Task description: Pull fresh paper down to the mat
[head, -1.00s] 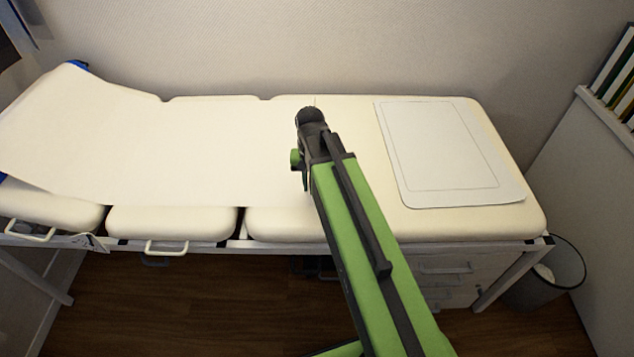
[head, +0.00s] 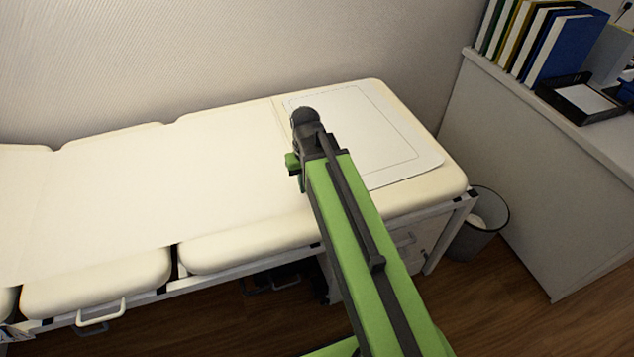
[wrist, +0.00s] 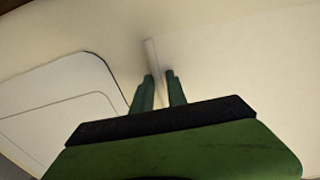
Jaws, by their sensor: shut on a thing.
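The white paper (head: 130,190) lies along the couch from the left. Its end edge is now close beside the left edge of the mat (head: 405,140), a white sheet with a thin outline. My gripper (wrist: 160,76) is shut on the paper's end, where a pale upright strip (wrist: 150,52) shows between and beyond the green fingers. The mat also shows at the left of the wrist view (wrist: 62,90). In the head view my arm hides the fingertips and part of the mat's left side.
The cream couch (head: 250,245) stands against the wall. A waste bin (head: 482,225) is on the floor by its right end. A cabinet (head: 555,190) with binders (head: 557,50) and a black tray (head: 585,98) stands at the right.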

